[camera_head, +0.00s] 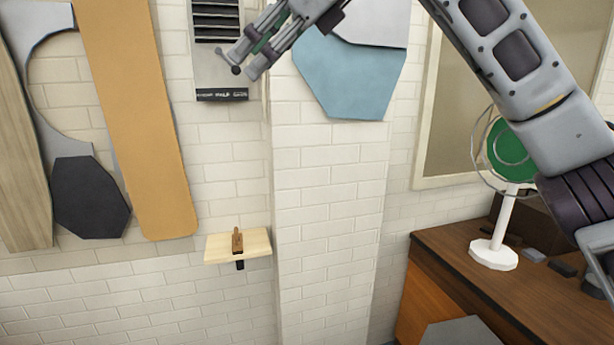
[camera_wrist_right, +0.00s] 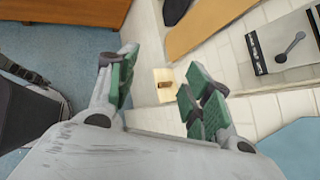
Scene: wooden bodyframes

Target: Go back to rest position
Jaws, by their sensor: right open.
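My right gripper (camera_head: 252,52) is high in the head view, in front of the wall, with its arm coming in from the upper right. In the right wrist view its green-padded fingers (camera_wrist_right: 160,95) stand apart with nothing between them. Beyond the gap, a small wooden shelf (camera_wrist_right: 163,73) shows on the wall. The same shelf is low in the head view (camera_head: 222,250), with a small brown wooden object (camera_head: 238,240) on it, well below my right gripper. My left gripper is in neither view.
A grey louvred wall box (camera_head: 218,72) is close behind my right gripper. Large panels (camera_head: 138,115) are on the wall at left, and a blue panel (camera_head: 345,80) is at right. A dark wooden desk (camera_head: 470,285) with a green-and-white fan (camera_head: 495,250) stands at the right.

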